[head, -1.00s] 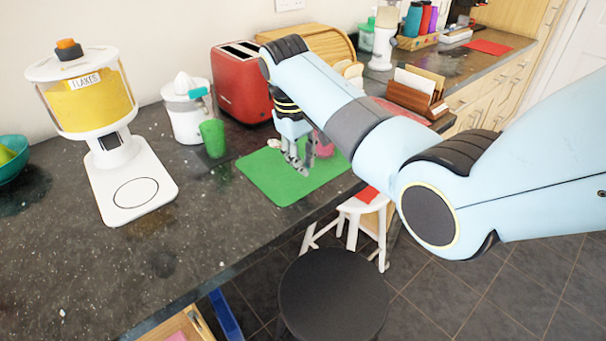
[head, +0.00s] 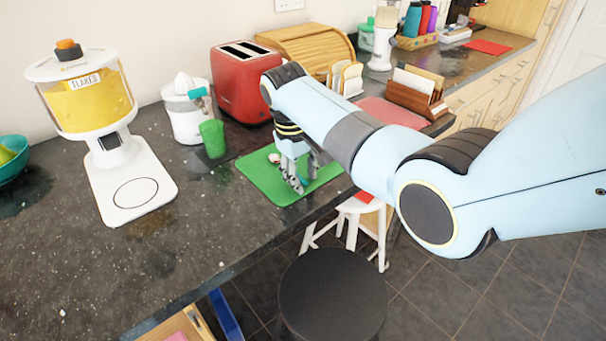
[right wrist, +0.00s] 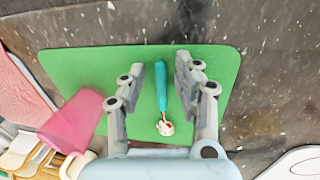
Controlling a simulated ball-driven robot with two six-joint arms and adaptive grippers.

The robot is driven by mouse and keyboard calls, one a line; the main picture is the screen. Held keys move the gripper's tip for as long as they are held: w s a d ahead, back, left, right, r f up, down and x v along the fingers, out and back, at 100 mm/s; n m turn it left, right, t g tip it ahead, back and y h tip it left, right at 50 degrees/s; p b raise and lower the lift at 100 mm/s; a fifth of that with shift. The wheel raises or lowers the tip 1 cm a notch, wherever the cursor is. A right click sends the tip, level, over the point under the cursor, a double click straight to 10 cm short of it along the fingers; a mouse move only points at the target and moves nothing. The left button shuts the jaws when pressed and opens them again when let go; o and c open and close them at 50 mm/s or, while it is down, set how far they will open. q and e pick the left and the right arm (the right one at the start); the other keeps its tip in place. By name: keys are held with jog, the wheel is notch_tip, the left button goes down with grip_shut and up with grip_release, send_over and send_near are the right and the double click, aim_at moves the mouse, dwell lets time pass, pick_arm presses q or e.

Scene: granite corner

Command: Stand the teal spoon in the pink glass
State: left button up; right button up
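The teal spoon (right wrist: 162,88) lies on the green mat (right wrist: 215,75) in the right wrist view. Its pale bowl, marked with red, points toward my palm. My right gripper (right wrist: 160,68) is open, with one finger on each side of the spoon's handle and a gap on both sides. In the head view my right gripper (head: 300,184) is low over the green mat and hides most of the spoon. The pink glass (right wrist: 72,122) is left of the fingers at the mat's edge in the wrist view; the gripper and arm hide it in the head view. My left gripper is out of view.
A green glass (head: 212,138), a white juicer (head: 186,112) and a red toaster (head: 241,82) stand behind the mat. A flakes dispenser (head: 130,185) stands at the left. A toast rack (head: 346,78) and pink mat (head: 390,112) lie beyond my arm. The front left counter is clear.

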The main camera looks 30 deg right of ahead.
jog(key=shift+r, duration=0.3)
notch_tip(320, 180, up, 12)
jog(key=a, duration=0.2)
jog(key=shift+f, duration=0.25)
